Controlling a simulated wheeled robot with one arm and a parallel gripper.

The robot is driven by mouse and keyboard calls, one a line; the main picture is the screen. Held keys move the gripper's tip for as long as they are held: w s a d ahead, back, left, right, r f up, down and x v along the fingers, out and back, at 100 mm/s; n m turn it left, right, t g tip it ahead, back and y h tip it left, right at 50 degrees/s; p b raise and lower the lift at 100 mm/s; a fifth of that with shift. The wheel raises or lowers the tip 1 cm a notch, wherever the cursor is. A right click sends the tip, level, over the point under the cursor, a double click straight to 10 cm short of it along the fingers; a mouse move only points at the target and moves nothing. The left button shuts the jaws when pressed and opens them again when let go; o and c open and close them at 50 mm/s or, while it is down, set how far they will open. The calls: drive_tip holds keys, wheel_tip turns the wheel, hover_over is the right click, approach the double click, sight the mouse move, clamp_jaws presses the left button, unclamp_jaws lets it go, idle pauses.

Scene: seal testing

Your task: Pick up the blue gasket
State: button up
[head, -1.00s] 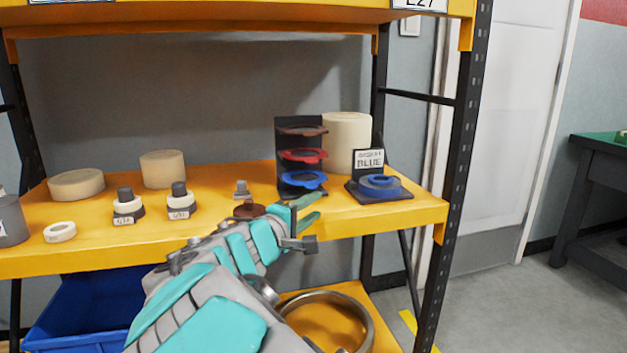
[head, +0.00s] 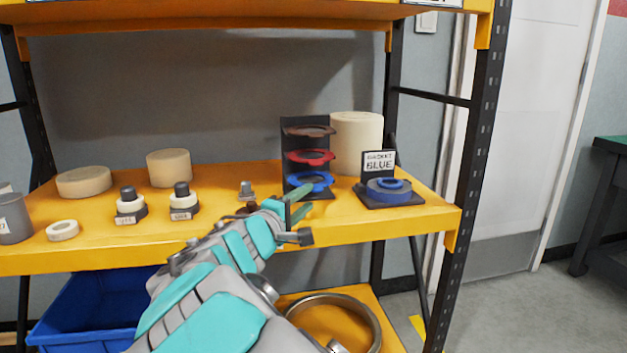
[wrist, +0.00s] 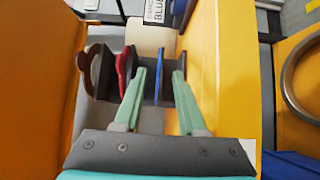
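A blue gasket (head: 309,181) sits on the lowest level of a dark upright rack, below a red gasket (head: 311,157) and a brown gasket (head: 311,131). My gripper (head: 303,214) is open in front of the rack, near its lower part. In the wrist view the blue gasket (wrist: 159,76) shows edge-on between the two green fingers, beyond or level with their tips; contact cannot be told. Another blue ring (head: 390,184) lies on a dark stand with a sign (head: 379,161) reading "GASKET BLUE", right of the rack.
The yellow shelf (head: 230,236) also holds a cream cylinder (head: 357,143) behind the rack, a small metal part (head: 246,190), and several pale rings and cylinders at left. A blue bin (head: 90,312) and a metal ring (head: 335,300) are below.

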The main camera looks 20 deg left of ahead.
sight(315, 191)
drive_tip(key=w, duration=0.4)
drive_tip(key=w+d+p, duration=0.1)
drive_tip(key=w, duration=0.1)
drive_tip(key=shift+w, duration=0.25)
clamp_jaws()
idle(0.4)
